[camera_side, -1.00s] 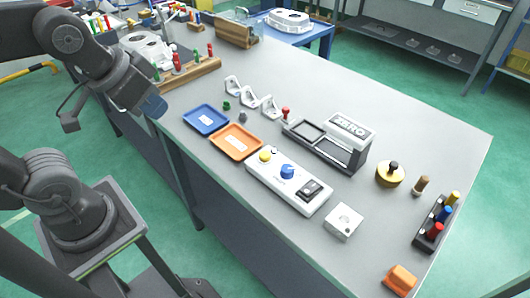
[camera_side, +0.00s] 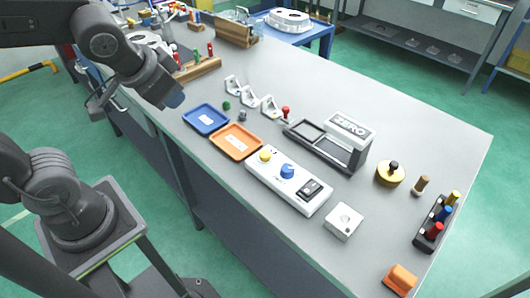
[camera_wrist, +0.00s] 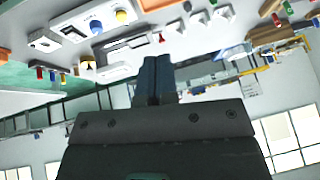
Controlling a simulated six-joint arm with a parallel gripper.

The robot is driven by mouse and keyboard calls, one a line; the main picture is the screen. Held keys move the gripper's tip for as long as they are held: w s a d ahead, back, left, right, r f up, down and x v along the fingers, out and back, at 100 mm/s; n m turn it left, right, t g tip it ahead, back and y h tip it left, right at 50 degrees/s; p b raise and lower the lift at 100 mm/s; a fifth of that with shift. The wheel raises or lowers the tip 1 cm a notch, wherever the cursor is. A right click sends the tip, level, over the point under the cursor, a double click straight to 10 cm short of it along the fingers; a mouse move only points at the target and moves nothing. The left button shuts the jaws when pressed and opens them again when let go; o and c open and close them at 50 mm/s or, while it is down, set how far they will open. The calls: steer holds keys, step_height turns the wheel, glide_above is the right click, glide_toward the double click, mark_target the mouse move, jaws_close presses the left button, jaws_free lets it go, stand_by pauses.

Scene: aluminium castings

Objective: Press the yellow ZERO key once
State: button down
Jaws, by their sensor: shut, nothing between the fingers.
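The white control box (camera_side: 288,184) lies on the grey table and carries a round yellow key (camera_side: 265,156) at its left end, a blue knob and a black rocker switch. Any lettering on the key is too small to read. The yellow key (camera_wrist: 122,16) also shows at the upper left of the wrist view. My gripper (camera_side: 176,100) is in the air near the table's left edge, left of and well apart from the key. In the wrist view its fingers (camera_wrist: 155,62) are together and empty.
A blue tray (camera_side: 188,117) and an orange tray (camera_side: 216,146) lie between my gripper and the box. A wooden rack (camera_side: 190,74) is near my gripper.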

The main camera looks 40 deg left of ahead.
steer(key=w+d+f+m+t+y, duration=0.1)
steer(key=w+d+f+m+t, duration=0.2)
steer(key=w, duration=0.7)
steer(key=m+h, duration=0.2)
steer(key=m, duration=0.2)
glide_above(266, 155)
step_height(266, 155, down, 6)
steer(key=shift+r, duration=0.1)
steer(key=shift+f, duration=4.45)
steer(key=shift+f, duration=0.1)
steer(key=shift+f, duration=0.3)
steer(key=shift+f, duration=0.45)
steer(key=shift+r, duration=0.9)
